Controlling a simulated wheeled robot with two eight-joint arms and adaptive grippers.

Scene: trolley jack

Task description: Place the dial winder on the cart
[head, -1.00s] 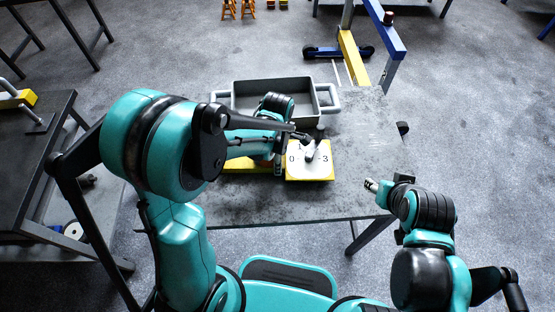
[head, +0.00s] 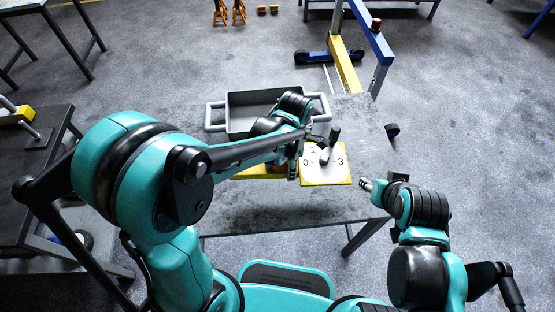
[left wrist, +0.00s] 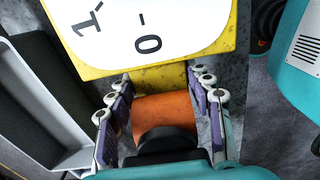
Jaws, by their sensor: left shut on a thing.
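The dial winder (head: 337,175) has a white dial face with the numbers 0, 1 and 3, a yellow rim and a dark crank on top. It is over the grey table, right of the tray; I cannot tell whether it touches the surface. My left gripper (head: 294,165) is at its left side. In the left wrist view, the fingers (left wrist: 160,98) are on both sides of an orange part (left wrist: 165,110) below the yellow body (left wrist: 115,62) and shut on it. My right gripper (head: 368,185) is near the table's right front edge, apart from the winder; its opening is too small to judge.
A grey tray with side handles (head: 236,128) stands behind on the table (head: 250,215). A dark bench (head: 30,165) with a yellow block stands at the left. A blue and yellow hoist (head: 345,50) stands on the floor behind. The table's right part is clear.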

